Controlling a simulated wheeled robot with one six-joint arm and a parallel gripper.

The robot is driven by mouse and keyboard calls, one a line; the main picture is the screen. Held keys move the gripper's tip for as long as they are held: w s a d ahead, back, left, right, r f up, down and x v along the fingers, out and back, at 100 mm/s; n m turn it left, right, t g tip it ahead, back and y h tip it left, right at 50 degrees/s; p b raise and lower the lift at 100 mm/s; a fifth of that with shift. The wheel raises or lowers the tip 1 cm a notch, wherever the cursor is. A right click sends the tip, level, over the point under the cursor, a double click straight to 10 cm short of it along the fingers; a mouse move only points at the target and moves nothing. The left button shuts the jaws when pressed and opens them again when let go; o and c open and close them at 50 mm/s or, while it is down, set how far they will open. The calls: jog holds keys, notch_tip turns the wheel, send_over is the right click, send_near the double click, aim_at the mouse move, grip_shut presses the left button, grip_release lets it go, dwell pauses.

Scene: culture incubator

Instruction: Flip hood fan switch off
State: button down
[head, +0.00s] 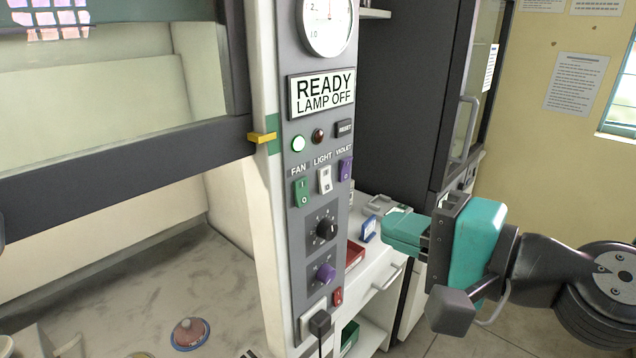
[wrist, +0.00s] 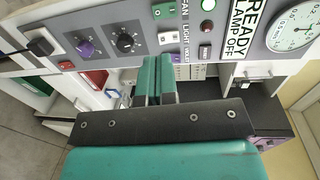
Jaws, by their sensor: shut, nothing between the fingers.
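The green fan switch (head: 302,192) sits under the FAN label on the hood's grey control panel (head: 285,60). It is marked I at the top and O at the bottom; which side is pressed in is hard to tell. In the wrist view the fan switch (wrist: 164,10) is at the top edge, beyond the fingertips. My gripper (head: 388,232), with teal fingers, is to the right of the panel, apart from it. In the wrist view my gripper (wrist: 157,62) has its fingers together, with nothing held.
A white light switch (head: 325,180) and a violet switch (head: 345,168) stand close right of the fan switch. Black (head: 326,228) and purple (head: 325,273) knobs are below. A green lamp (head: 298,143) glows above. A yellow tab (head: 262,137) juts out on the left.

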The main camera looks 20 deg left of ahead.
aim_at(305, 199)
jog(key=p+x, duration=1)
jog(key=x, duration=0.1)
jog(key=shift+w, duration=0.15)
jog(key=shift+w+a+f+p, duration=0.15)
jog(key=shift+a+p, duration=0.15)
jog(key=shift+a, duration=0.2)
jog(key=shift+f, duration=0.1)
jog(key=shift+w+a+f+b, duration=0.1)
jog(key=shift+f+b, duration=0.05)
jog(key=shift+b, duration=0.2)
jog(key=shift+a+f+t+b, duration=0.1)
jog(key=shift+f+t+b, duration=0.2)
jog(key=shift+b, duration=0.9)
jog(key=y+b, duration=0.1)
jog(key=b, duration=0.3)
jog(key=shift+w+a, duration=0.1)
jog(key=shift+a, duration=0.05)
jog(key=shift+r, duration=0.35)
